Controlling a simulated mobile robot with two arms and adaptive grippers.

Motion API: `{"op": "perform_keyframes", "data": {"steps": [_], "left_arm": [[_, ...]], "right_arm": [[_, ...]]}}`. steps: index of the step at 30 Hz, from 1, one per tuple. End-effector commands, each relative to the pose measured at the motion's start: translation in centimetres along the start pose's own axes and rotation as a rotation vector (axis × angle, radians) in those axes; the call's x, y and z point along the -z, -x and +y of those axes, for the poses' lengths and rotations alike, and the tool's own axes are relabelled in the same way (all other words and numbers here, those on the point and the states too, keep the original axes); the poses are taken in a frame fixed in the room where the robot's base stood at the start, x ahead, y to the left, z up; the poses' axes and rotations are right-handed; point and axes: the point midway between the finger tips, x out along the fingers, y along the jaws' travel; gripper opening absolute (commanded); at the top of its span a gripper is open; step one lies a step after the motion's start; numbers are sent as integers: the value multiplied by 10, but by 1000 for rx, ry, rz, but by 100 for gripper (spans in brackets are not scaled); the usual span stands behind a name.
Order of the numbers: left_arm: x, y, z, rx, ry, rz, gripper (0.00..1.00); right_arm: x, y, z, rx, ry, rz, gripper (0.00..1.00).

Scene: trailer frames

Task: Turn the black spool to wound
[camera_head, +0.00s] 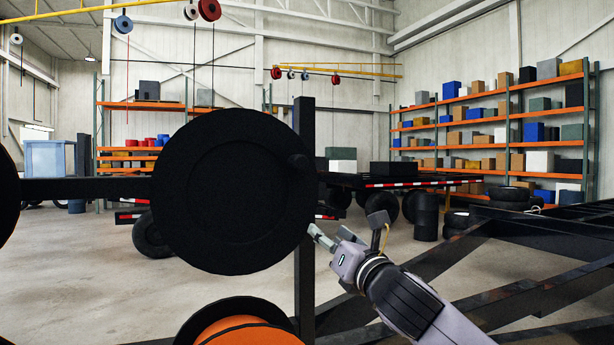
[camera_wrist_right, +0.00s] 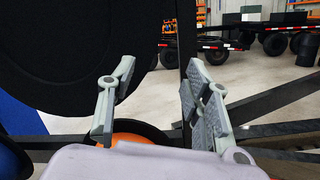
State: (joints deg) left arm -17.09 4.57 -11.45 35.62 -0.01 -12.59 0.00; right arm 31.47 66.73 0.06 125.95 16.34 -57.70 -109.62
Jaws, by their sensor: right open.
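The black spool (camera_head: 235,190) is a large dark disc, upright, in the middle of the head view. The spool also fills the upper left of the right wrist view (camera_wrist_right: 75,45). My right gripper (camera_head: 347,229) is at the spool's lower right, beside the dark upright post. Its fingers are spread and empty in the right wrist view (camera_wrist_right: 157,80). I cannot tell whether a finger touches the spool or post. My left gripper is not in view.
An orange spool (camera_head: 240,333) sits below the black one. A dark horizontal bar (camera_head: 85,190) runs left to another black disc (camera_head: 7,190). Dark frame beams (camera_head: 450,250) cross the lower right. Flatbed trailers, tires and orange shelves (camera_head: 490,120) stand behind. Bare floor (camera_head: 90,270) lies left.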

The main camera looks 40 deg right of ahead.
Motion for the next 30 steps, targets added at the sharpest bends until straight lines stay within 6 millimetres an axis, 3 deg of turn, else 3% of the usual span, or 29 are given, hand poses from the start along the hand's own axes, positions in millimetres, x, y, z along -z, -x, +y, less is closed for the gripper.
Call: {"op": "perform_keyframes", "data": {"steps": [1,3,6,9,14,19,30], "left_arm": [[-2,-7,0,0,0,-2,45],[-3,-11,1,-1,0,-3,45],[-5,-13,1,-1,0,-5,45],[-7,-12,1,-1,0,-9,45],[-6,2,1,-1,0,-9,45],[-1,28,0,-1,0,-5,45],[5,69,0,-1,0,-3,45]], "right_arm": [[-25,27,23,-39,136,-59,45],[-48,57,46,-65,300,-120,45],[-65,88,66,-82,458,-177,45],[-71,101,75,-86,534,-203,45],[-76,98,81,-94,548,-205,45],[-80,88,86,-105,543,-204,45],[-80,74,82,-89,543,-203,45]]}}
